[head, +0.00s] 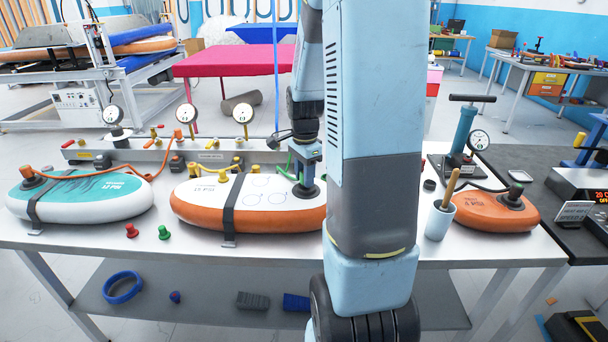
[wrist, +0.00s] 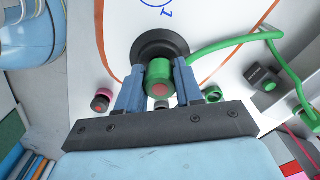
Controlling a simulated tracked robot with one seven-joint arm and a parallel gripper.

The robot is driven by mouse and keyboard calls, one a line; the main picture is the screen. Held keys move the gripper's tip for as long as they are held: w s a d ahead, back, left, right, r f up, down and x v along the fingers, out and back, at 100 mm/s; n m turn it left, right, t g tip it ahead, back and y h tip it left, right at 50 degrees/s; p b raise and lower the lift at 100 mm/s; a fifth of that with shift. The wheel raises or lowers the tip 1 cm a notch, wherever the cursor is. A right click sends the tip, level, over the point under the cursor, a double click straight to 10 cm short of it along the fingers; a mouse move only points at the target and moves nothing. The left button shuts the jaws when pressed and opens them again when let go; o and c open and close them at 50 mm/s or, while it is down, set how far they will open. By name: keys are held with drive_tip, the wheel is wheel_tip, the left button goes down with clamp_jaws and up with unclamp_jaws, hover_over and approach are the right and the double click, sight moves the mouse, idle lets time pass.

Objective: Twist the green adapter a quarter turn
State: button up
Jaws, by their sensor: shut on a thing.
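The green adapter (wrist: 159,82) is a short green cylinder with a red mark on its end, seated at a black round valve base (wrist: 160,50) on a white board with orange edging. A green hose (wrist: 235,42) runs from near it to the right. My gripper (wrist: 158,88) is shut on the green adapter, with one blue finger on each side. In the head view my gripper (head: 306,160) points down at the right part of the middle orange and white board (head: 255,192). The adapter is hidden there behind my fingers, and my arm covers the board's right end.
A teal and white board (head: 85,195) lies at left and a small orange board (head: 490,212) at right. A grey manifold with gauges (head: 205,152) runs behind. A light blue cup (head: 440,218) stands right of my arm. Red (head: 131,230) and green (head: 164,232) caps stand in front.

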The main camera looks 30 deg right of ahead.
drive_tip(key=shift+f+n, duration=0.1)
drive_tip(key=shift+n, duration=0.4)
drive_tip(key=shift+s, duration=0.1)
drive_tip(key=shift+n, duration=0.5)
drive_tip(key=shift+r, duration=0.25)
drive_tip(key=shift+r, duration=1.6)
drive_tip(key=shift+r, duration=2)
